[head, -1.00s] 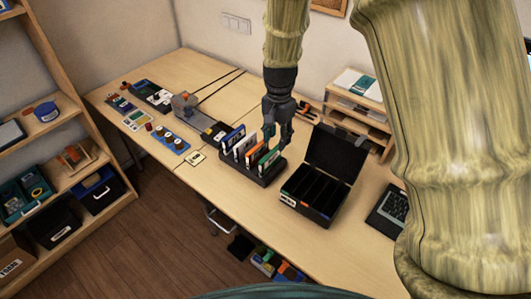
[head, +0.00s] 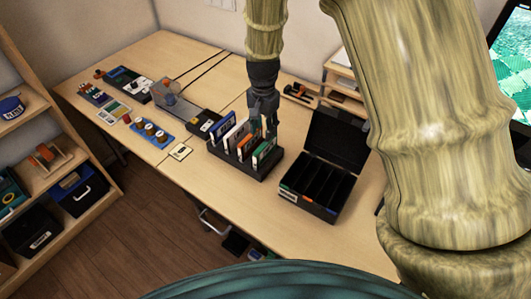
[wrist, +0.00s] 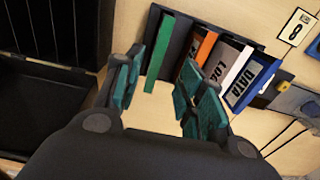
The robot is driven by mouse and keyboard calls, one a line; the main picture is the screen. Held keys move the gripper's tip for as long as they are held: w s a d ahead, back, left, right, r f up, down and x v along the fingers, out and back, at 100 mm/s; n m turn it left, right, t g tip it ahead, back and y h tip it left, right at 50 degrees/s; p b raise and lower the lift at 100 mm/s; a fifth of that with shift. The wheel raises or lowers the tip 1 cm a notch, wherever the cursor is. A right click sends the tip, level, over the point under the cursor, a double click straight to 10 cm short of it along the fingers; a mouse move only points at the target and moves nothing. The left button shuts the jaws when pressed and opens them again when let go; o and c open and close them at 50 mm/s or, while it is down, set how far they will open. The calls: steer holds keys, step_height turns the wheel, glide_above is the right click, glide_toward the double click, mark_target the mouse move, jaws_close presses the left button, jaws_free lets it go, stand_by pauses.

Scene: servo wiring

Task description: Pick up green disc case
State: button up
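The green disc case (head: 264,151) stands upright at the right end of a black rack (head: 240,170), beside other cases. In the wrist view its green edge (wrist: 159,56) shows between my finger pads. My gripper (wrist: 163,72) is open, with one teal-padded finger on each side of the green edge. I cannot tell whether either finger touches it. In the head view my gripper (head: 266,118) points down over the right part of the rack, and its fingertips are partly hidden behind the cases.
An orange case (wrist: 204,48), a case marked LOG (wrist: 222,62) and a blue DATA case (wrist: 245,85) stand close beside it. An open black box (head: 318,203) with slots is to the right. The table front is clear.

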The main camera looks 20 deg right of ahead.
mark_target(265, 143)
step_height(265, 143, down, 2)
steer(key=shift+w+f, duration=0.1)
steer(key=shift+s+d+f+p, duration=0.1)
steer(key=shift+f+p, duration=0.3)
steer(key=shift+f, duration=0.25)
steer(key=shift+s+d+f+p, duration=0.1)
steer(key=shift+f+p, duration=0.25)
steer(key=shift+f, duration=0.3)
steer(key=shift+f+p, duration=0.45)
steer(key=shift+f, duration=1.2)
jaws_close()
